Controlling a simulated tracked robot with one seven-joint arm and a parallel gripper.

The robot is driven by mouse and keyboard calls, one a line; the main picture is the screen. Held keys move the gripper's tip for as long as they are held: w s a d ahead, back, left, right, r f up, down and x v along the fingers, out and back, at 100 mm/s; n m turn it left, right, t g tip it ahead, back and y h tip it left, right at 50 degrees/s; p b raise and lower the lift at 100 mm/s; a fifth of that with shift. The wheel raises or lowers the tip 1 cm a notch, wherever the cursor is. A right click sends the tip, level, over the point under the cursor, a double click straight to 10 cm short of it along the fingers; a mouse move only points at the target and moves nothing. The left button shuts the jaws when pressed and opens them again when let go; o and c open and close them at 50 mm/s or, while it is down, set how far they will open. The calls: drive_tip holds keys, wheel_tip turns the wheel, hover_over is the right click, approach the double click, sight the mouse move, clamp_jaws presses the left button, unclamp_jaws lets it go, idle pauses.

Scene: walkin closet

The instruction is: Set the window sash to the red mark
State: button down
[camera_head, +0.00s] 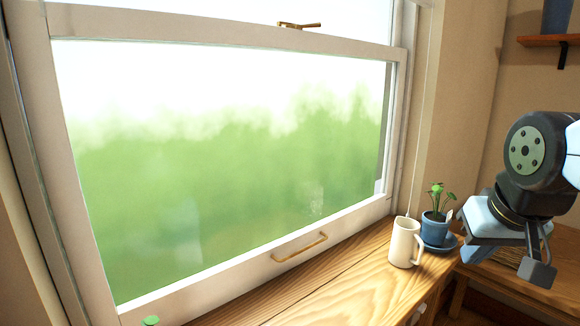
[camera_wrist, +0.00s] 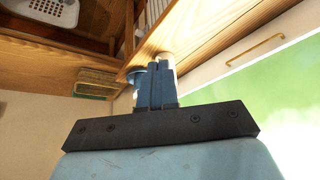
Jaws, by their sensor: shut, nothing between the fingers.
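The lower window sash (camera_head: 220,278) has a white frame and a brass pull handle (camera_head: 299,248) on its bottom rail. The rail sits low, close along the wooden sill (camera_head: 335,285). The handle also shows at the upper right of the wrist view (camera_wrist: 255,50). A brass latch (camera_head: 299,26) sits on the sash's top rail. I see no red mark in either view.
A cream mug (camera_head: 404,243) and a small plant in a blue pot (camera_head: 434,228) on a blue saucer (camera_head: 446,244) stand at the sill's right end, between my gripper and the handle. A shelf (camera_head: 550,40) hangs upper right. The sill before the handle is clear.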

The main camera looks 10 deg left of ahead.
drive_tip(key=c, duration=1.8)
unclamp_jaws()
drive_tip(key=shift+o, duration=0.8)
drive_tip(key=shift+w+a+r, duration=0.1)
drive_tip(key=shift+w, duration=0.05)
drive_tip(key=o, duration=0.4)
drive_tip(key=w+a, duration=0.1)
drive_tip(key=w, duration=0.1)
drive_tip(key=w+a+r+m, duration=0.1)
drive_tip(key=w, duration=0.1)
drive_tip(key=w+a+m, duration=0.1)
drive_tip(key=w+a, duration=0.1)
drive_tip(key=shift+r+g+y, duration=0.25)
drive_tip(key=shift+g+y, duration=0.15)
drive_tip(key=w+a+f+m+g, duration=0.25)
drive_tip(key=w+a, duration=0.55)
drive_tip(key=a, duration=0.4)
drive_tip(key=w+a+f+m+g, duration=0.1)
drive_tip(key=w+a+f+m, duration=0.25)
drive_tip(key=w+a, duration=0.6)
drive_tip(key=shift+m+y, duration=0.4)
drive_tip(key=a+f, duration=0.1)
drive_tip(key=f, duration=0.3)
drive_tip(key=a+f, duration=0.1)
drive_tip(key=f, duration=0.3)
drive_tip(key=a+f, duration=0.1)
drive_tip(key=f, duration=0.3)
drive_tip(key=shift+a+f, duration=0.15)
drive_tip(key=shift+f, duration=0.1)
drive_tip(key=shift+c, duration=0.4)
